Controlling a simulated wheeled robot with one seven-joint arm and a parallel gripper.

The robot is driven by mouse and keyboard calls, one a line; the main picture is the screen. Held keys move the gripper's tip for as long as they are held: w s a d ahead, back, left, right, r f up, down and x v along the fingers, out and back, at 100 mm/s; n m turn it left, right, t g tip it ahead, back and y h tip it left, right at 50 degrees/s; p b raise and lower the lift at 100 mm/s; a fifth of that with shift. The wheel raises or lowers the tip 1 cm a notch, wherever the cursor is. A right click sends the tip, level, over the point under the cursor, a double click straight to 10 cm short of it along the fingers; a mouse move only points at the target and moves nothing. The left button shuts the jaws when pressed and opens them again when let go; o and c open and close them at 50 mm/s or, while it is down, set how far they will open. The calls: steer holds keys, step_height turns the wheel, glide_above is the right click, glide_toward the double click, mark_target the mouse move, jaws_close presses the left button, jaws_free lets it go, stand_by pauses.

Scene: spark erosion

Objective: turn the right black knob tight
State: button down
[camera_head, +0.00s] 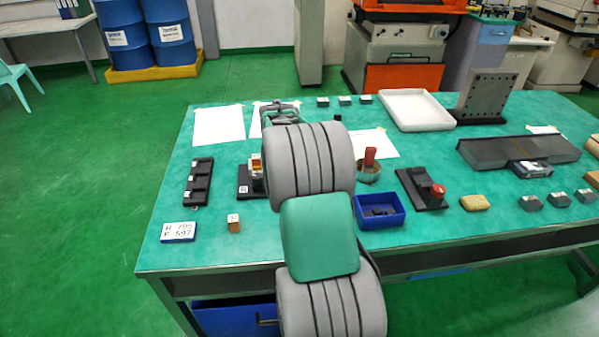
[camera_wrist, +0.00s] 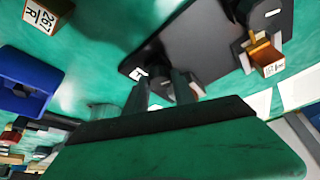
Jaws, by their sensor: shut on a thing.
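A black fixture plate (camera_head: 246,186) with a white label lies left of centre on the green table, its right side hidden by my arm in the head view. In the wrist view the fixture plate (camera_wrist: 212,38) carries a copper-coloured block in a holder (camera_wrist: 268,56) and a dark knob (camera_wrist: 243,8) at the top edge. My gripper (camera_wrist: 165,88) is at the plate's opposite side, its two fingers shut on the right black knob (camera_wrist: 187,88), of which only part shows. The head view hides the fingertips and this knob behind my arm.
A wooden block (camera_head: 234,223), a black slotted rack (camera_head: 199,181) and a number sign (camera_head: 178,232) stand to the left. A blue tray (camera_head: 380,222) and a red button on a black base (camera_head: 437,191) are to the right. White papers (camera_head: 218,126) lie behind.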

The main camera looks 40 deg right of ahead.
steer(key=shift+w+r, duration=0.1)
steer(key=c, duration=1.1)
jaws_free()
steer(key=shift+o, duration=0.2)
steer(key=v, duration=0.7)
steer(key=shift+a+r, duration=0.15)
steer(key=shift+r, duration=0.15)
